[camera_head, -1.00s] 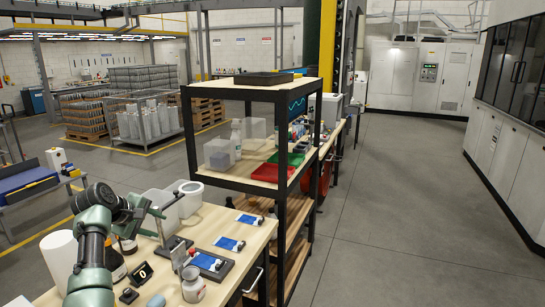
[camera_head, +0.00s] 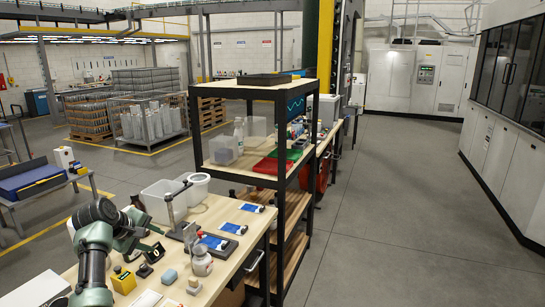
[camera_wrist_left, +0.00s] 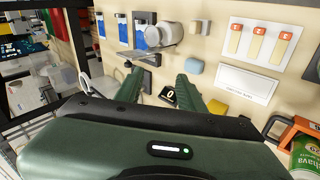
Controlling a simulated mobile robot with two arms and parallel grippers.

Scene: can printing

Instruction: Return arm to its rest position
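My left arm (camera_head: 93,255), dark green and black, comes in from the lower left of the head view. It is bent above the wooden workbench (camera_head: 225,215). My left gripper (camera_head: 155,240) is over the left part of the bench, near a small black "0" block (camera_head: 144,270). In the left wrist view my left gripper (camera_wrist_left: 157,82) has its two green fingers apart, with nothing held between them. The "0" block (camera_wrist_left: 169,95) shows beyond the fingers. My right gripper is in neither view.
Open floor (camera_head: 400,200) lies to the right.

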